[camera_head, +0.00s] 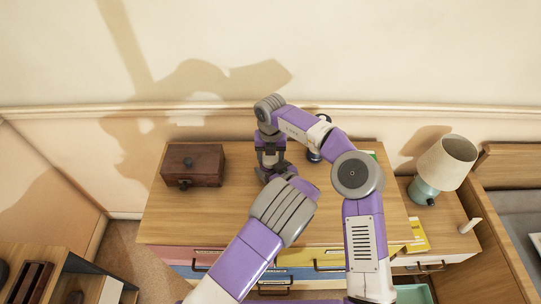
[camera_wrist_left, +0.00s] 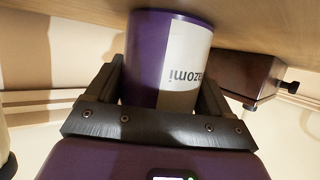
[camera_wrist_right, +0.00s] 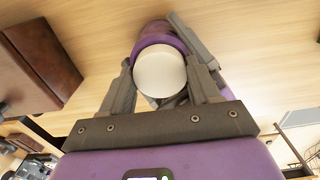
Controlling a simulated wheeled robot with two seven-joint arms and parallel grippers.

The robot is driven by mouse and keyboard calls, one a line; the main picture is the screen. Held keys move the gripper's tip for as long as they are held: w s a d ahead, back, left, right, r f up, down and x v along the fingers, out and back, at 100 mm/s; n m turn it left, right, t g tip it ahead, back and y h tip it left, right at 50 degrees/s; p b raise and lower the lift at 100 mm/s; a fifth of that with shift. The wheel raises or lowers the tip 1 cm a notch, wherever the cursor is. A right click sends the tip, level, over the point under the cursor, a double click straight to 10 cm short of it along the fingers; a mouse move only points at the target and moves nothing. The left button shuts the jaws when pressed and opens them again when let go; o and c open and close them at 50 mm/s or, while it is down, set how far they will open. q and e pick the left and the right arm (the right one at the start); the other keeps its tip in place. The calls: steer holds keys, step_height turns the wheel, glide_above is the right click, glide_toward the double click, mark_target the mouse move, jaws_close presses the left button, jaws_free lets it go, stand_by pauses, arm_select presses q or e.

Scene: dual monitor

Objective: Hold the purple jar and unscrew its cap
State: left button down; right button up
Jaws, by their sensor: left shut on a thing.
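The purple jar (camera_wrist_left: 145,60) with a white lettered label fills the space between my left gripper's fingers (camera_wrist_left: 162,85) in the left wrist view. My left gripper is shut on its body. In the right wrist view a round cream cap (camera_wrist_right: 160,72) sits on the purple jar (camera_wrist_right: 158,32). My right gripper's fingers (camera_wrist_right: 163,75) stand apart on either side of the cap; firm contact does not show. In the head view my right gripper (camera_head: 268,160) points down over the desk, and my left wrist mostly hides the jar and left gripper.
A dark brown wooden box (camera_head: 194,165) stands on the desk (camera_head: 185,222), left of the grippers. A lamp (camera_head: 440,168) stands on the nightstand at the right. The wall is close behind the desk. The desk's left front is clear.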

steer(key=c, duration=0.6)
steer(key=n, duration=0.6)
steer(key=shift+n, duration=0.3)
steer(key=n, duration=0.6)
steer(key=shift+n, duration=0.3)
steer(key=o, duration=1.2)
